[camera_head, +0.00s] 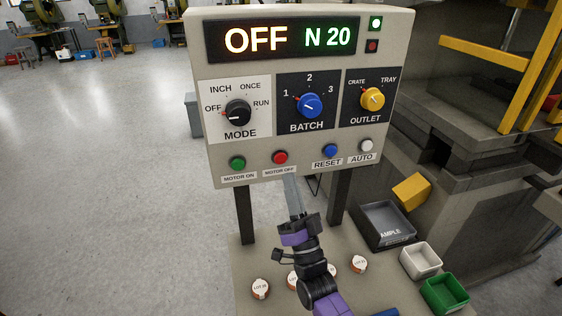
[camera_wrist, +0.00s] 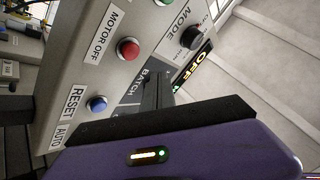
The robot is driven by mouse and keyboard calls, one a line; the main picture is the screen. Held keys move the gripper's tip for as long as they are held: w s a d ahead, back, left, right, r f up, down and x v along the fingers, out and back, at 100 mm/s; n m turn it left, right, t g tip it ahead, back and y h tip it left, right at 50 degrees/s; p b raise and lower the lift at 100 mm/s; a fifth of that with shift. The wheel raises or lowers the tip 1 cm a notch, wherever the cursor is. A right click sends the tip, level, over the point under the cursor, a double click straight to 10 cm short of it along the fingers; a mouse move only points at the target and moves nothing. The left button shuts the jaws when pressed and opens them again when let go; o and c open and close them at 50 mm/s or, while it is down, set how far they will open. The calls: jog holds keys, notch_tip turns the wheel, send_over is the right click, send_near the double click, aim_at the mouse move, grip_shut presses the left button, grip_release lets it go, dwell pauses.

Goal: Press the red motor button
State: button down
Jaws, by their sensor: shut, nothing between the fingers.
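The red motor button (camera_head: 280,157), labelled MOTOR OFF, is on the lower row of the grey control panel (camera_head: 300,185). It also shows in the wrist view as a round red cap (camera_wrist: 128,49), uncovered. My gripper (camera_head: 290,180) is shut and empty. In the wrist view the fingers (camera_wrist: 156,90) overlap the panel beside the BATCH label, apart from the red button in the picture. I cannot tell how far the tips are from the panel.
A green MOTOR ON button (camera_head: 237,163), blue RESET button (camera_head: 330,151) and white AUTO button (camera_head: 366,146) flank it. The display (camera_head: 285,40) reads OFF N 20. Several round pieces, a grey tray (camera_head: 384,222), white bin (camera_head: 420,260) and green bin (camera_head: 444,293) are below.

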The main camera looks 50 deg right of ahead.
aim_at(280, 158)
jog(key=shift+w+d+b, duration=0.55)
jog(key=shift+w+d, duration=0.1)
jog(key=shift+w, duration=0.35)
jog(key=shift+w+d+b, duration=0.5)
jog(key=shift+w+d, duration=0.15)
jog(key=shift+w, duration=0.3)
jog(key=shift+w+d+b, duration=0.1)
jog(key=shift+w+b, duration=0.05)
jog(key=shift+b, duration=0.15)
dwell(0.4)
jog(key=shift+w+d, duration=0.15)
jog(key=shift+w, duration=0.05)
jog(key=shift+w+d+b, duration=0.25)
jog(key=shift+w+b, duration=0.15)
jog(key=shift+b, duration=0.25)
dwell(0.7)
jog(key=shift+s, duration=0.1)
jog(key=shift+s+a, duration=0.5)
jog(key=shift+s, duration=0.2)
